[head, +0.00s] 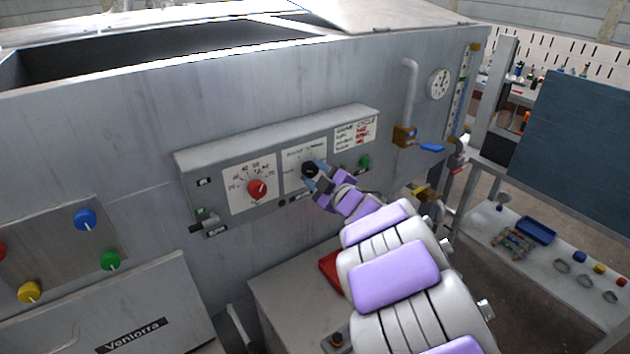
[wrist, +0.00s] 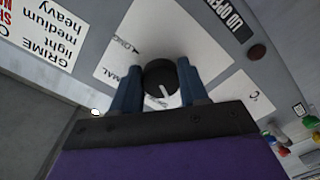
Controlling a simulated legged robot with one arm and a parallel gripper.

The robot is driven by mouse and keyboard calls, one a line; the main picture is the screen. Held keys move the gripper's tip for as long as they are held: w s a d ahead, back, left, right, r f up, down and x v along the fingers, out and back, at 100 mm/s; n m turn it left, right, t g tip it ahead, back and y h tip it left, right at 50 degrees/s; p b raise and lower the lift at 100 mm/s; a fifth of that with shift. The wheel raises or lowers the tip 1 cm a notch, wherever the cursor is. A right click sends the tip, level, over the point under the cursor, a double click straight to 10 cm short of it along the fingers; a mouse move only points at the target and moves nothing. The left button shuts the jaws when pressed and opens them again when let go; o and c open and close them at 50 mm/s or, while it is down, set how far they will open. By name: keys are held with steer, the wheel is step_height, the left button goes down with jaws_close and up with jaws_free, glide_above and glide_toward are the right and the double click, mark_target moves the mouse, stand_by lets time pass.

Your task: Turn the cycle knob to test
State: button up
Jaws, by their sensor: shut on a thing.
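The black cycle knob (head: 309,169) sits on a white dial plate on the machine's control panel. In the wrist view the knob (wrist: 158,77) is between the two blue fingers of my gripper (wrist: 160,72), which is shut on it. A white pointer line on the knob points down and slightly right in the wrist view. The dial plate (wrist: 120,55) shows LONG and part of NORMAL; another label below the knob is partly hidden by my gripper. In the head view my gripper (head: 316,178) covers part of the dial.
A red knob (head: 257,189) on a temperature dial is left of the cycle dial. A green knob (head: 364,161) and a printed grime chart (head: 354,134) are to the right. A pipe with a blue-handled valve (head: 431,147) stands farther right. A grey cabinet (head: 285,290) is below.

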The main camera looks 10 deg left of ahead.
steer(key=n+b, duration=0.3)
steer(key=n, duration=0.2)
steer(key=shift+n, duration=0.3)
steer(key=shift+b, duration=0.3)
steer(key=o, duration=0.8)
steer(key=shift+f, duration=0.1)
steer(key=shift+c, duration=0.2)
steer(key=o, duration=0.3)
steer(key=shift+a, duration=0.15)
